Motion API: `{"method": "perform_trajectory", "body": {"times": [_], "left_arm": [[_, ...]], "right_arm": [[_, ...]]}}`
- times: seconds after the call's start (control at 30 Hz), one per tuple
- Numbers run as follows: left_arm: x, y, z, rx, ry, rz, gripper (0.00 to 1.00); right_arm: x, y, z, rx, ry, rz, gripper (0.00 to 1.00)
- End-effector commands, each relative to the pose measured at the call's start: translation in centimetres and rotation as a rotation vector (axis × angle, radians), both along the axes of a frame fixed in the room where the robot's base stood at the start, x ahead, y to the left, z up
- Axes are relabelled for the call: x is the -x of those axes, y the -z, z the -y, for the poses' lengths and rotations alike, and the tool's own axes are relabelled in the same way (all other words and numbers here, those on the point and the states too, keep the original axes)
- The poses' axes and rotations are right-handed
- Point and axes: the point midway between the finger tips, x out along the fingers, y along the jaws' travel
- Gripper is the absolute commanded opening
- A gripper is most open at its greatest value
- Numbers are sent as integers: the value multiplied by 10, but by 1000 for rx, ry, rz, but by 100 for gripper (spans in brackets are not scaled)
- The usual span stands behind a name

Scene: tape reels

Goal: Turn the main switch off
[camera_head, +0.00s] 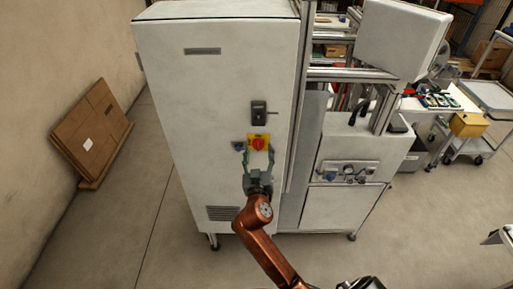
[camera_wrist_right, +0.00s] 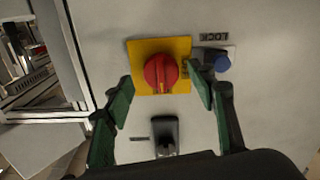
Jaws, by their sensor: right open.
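The main switch is a red rotary knob (camera_head: 258,143) on a yellow plate (camera_head: 265,136), mounted on the front of a tall white cabinet (camera_head: 190,110). In the right wrist view the red knob (camera_wrist_right: 161,73) sits on its yellow plate (camera_wrist_right: 140,50), between the two green fingertips. My right gripper (camera_head: 258,160) is open in front of the knob, one finger on each side; it also shows in the right wrist view (camera_wrist_right: 163,92). I cannot tell whether a finger touches the knob. My left gripper is not in view.
A blue padlock-like part (camera_wrist_right: 216,62) hangs beside the plate, close to one finger. A black door handle (camera_head: 259,112) sits above the switch. A lower machine with a panel (camera_head: 345,170) stands at right. Cardboard (camera_head: 92,130) leans on the left wall.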

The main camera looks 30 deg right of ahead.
Motion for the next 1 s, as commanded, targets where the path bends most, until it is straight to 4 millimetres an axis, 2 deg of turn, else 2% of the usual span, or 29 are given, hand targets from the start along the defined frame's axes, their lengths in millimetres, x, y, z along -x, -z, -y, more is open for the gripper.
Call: {"method": "perform_trajectory", "body": {"times": [0.2, 0.5, 1.0], "left_arm": [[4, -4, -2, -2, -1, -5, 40], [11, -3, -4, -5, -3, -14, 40], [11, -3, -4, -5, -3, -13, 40]], "right_arm": [[-18, -1, 8, 1, -2, 0, 51], [-19, 1, 10, 1, -2, -1, 51], [-19, 1, 10, 1, -2, -1, 17]]}}
